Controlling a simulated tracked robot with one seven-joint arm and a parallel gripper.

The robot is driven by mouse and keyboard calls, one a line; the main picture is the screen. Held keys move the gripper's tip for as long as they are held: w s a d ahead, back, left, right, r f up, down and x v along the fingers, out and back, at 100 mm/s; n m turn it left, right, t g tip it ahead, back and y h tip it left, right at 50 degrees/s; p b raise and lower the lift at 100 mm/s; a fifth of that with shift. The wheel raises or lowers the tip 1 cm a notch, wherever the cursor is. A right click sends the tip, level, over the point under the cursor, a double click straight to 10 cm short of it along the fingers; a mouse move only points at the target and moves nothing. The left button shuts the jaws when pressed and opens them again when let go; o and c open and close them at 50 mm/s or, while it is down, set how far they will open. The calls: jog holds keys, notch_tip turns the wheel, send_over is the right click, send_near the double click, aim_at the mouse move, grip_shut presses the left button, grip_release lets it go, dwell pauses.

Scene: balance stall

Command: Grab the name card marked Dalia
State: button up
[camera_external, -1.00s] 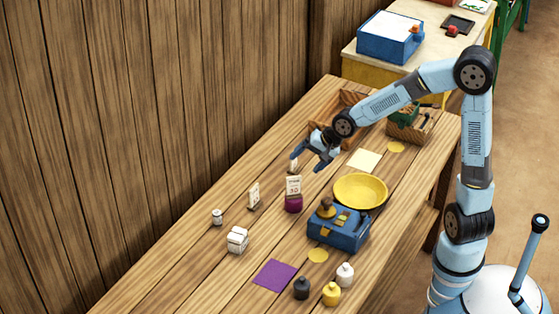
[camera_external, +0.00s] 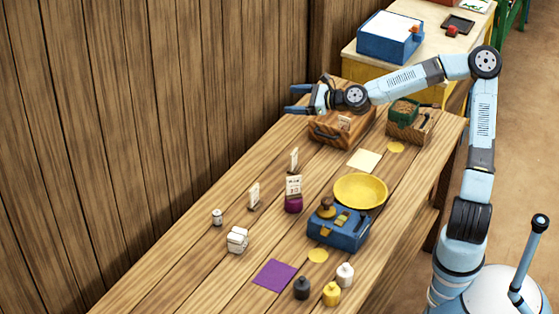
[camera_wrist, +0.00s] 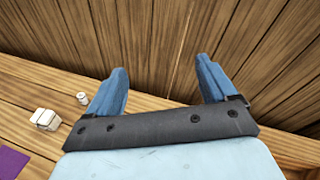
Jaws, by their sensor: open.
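Several small white cards stand on the wooden table, their writing too small to read, so I cannot tell which is marked Dalia. One card (camera_external: 254,196) stands left of the middle. Another card (camera_external: 294,160) stands farther back. A third card (camera_external: 293,187) with dark marks is at a round magenta base (camera_external: 293,205). A fourth small card (camera_external: 344,122) shows at the wooden tray (camera_external: 325,138). My gripper (camera_external: 290,98) is open and empty near the wall, beyond the cards. In the wrist view its spread fingers (camera_wrist: 161,68) face the plank wall, with no card between them.
A crate (camera_external: 408,130) with a green item stands at the back right. A white block (camera_external: 237,240), a small white jar (camera_external: 217,217), a purple square (camera_external: 274,275) and several weights lie nearer. The wall (camera_external: 150,120) bounds the left.

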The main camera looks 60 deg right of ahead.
jog(key=s+d+r+m+t+h, duration=0.1)
jog(key=d+r+m+t+h, duration=0.15)
jog(key=d+r+m, duration=0.45)
jog(key=n, duration=0.2)
send_near(295, 153)
jog(key=shift+y, duration=0.25)
jog(key=w, duration=0.5)
jog(key=shift+a+r, duration=0.15)
jog(key=shift+a, duration=0.15)
jog(key=shift+w+a, duration=0.2)
jog(key=shift+w, duration=1.6)
jog(key=shift+w+a, duration=0.15)
jog(key=shift+w, duration=1.7)
jog(key=c, duration=1.4)
